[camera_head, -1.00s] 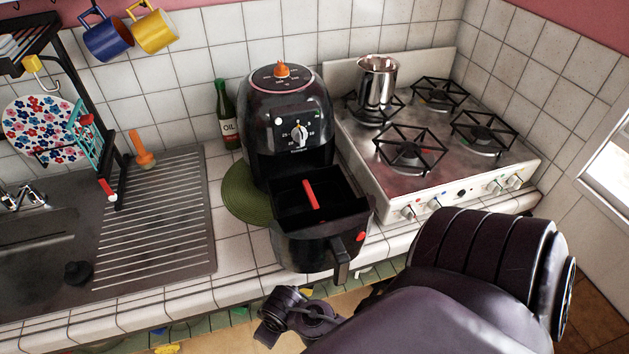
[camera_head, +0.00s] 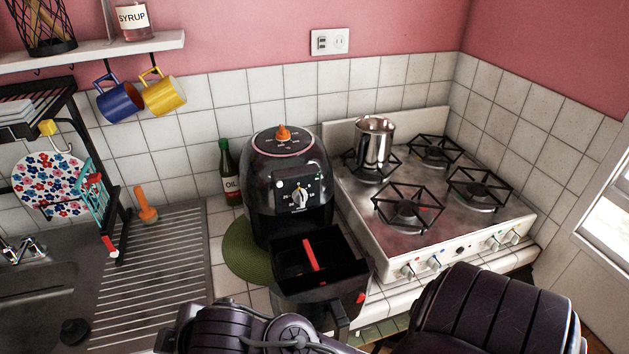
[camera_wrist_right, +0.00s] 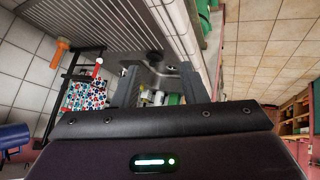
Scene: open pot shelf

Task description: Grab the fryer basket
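The black air fryer (camera_head: 288,190) stands on the counter. Its fryer basket (camera_head: 312,296) is pulled out at the front, with a red piece (camera_head: 311,254) inside. The basket's handle (camera_head: 340,317) points toward me and is partly hidden behind my right arm. My right arm crosses the bottom of the head view, its wrist in front of and below the basket. In the right wrist view my right gripper (camera_wrist_right: 160,84) has its two fingers apart, with nothing between them; the basket does not show there. My left gripper is not in view.
A stove (camera_head: 440,225) with a steel pot (camera_head: 373,145) stands right of the fryer. A green mat (camera_head: 240,250) lies under the fryer. An oil bottle (camera_head: 229,172) stands behind it. The ribbed drainboard (camera_head: 165,250) and sink are at left.

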